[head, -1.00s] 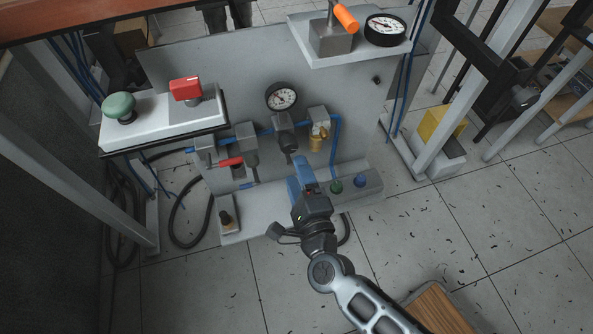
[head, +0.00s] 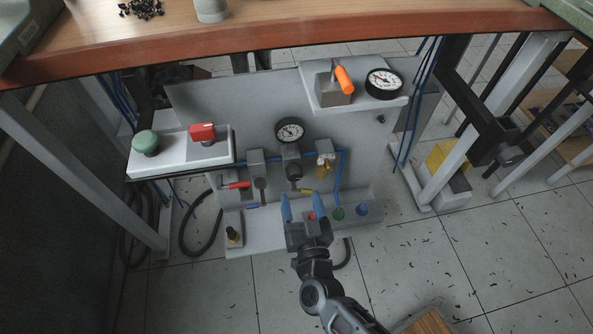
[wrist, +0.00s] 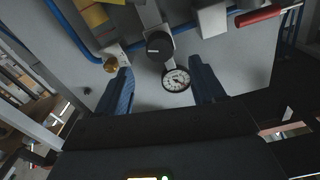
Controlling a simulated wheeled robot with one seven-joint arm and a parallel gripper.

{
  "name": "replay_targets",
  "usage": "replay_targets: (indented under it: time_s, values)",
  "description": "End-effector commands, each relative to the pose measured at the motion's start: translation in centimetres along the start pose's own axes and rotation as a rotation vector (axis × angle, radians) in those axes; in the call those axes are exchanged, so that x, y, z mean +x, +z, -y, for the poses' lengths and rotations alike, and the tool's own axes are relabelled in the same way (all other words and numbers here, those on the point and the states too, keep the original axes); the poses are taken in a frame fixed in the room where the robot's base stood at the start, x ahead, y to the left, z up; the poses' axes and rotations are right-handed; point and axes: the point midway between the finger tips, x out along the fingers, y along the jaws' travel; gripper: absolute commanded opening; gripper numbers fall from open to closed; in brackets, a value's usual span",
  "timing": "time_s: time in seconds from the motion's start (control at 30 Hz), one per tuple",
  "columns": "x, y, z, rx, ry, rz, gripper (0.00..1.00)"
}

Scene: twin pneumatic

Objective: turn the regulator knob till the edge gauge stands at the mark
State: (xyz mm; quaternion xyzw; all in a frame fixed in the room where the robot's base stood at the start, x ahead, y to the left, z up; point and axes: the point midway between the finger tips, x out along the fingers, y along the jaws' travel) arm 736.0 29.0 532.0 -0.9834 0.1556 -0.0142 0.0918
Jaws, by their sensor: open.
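The regulator (head: 293,170) is a dark body with a black knob, on the grey panel below a round white-faced gauge (head: 290,131). In the wrist view the black knob (wrist: 159,45) and this gauge (wrist: 176,80) appear between my blue fingers. A second round gauge (head: 384,83) stands on the right-hand shelf near its edge. The small dial markings are too small to read. My gripper (head: 301,199) is open and empty, in front of and below the regulator, with its fingers apart. It also shows in the wrist view (wrist: 161,72). No finger visibly touches the knob.
A red lever valve (head: 238,185) is left of the regulator and a brass fitting (head: 325,167) right. The left shelf (head: 180,162) holds green and red knobs. The right shelf (head: 355,104) carries an orange-handled lever. A wooden tabletop (head: 290,38) overhangs the panel.

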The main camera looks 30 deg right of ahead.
Motion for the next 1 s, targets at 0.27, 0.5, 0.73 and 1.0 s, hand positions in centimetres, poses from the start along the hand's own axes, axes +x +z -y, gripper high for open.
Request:
replay_targets:
  time_s: [0.27, 0.5, 0.73, 1.0]
  values:
    - [2.5, 0.0, 0.0, -0.040, 0.000, -0.003, 0.69]
    - [6.1, 0.0, 0.0, -0.037, 0.000, -0.003, 0.69]
    - [7.7, 0.0, 0.0, -0.036, 0.001, -0.001, 0.69]
    - [7.8, 0.0, 0.0, -0.036, 0.000, 0.000, 0.69]
